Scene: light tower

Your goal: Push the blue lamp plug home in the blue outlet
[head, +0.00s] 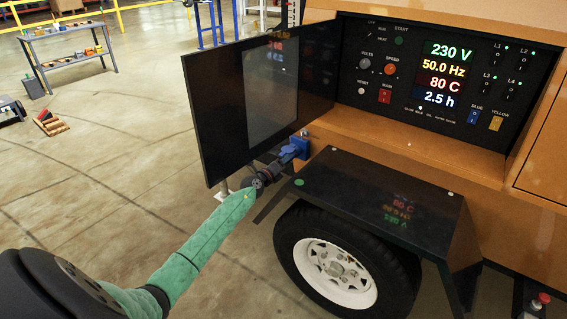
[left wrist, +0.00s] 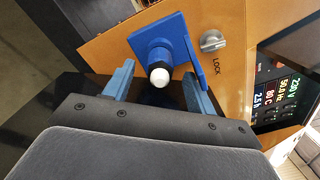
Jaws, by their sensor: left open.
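The blue outlet (left wrist: 150,30) is on the orange side panel, with its blue flap (left wrist: 198,68) standing open at its right. The blue lamp plug (left wrist: 159,72) sits at the outlet's mouth; its black collar and rounded white end face the left wrist camera. I cannot tell how deep it sits. In the head view the outlet (head: 301,146) is small, beside the open door's lower right corner, and the plug is hard to make out. My left gripper (head: 286,157) is open at the outlet, its fingers on either side of the plug with gaps visible. My right gripper is out of view.
A grey LOCK knob (left wrist: 213,40) is right of the outlet. The open black door (head: 215,110) stands left of it. The black fender (head: 375,195) and wheel (head: 340,262) lie below right. The control panel (head: 450,85) shows lit readouts. Open floor lies left.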

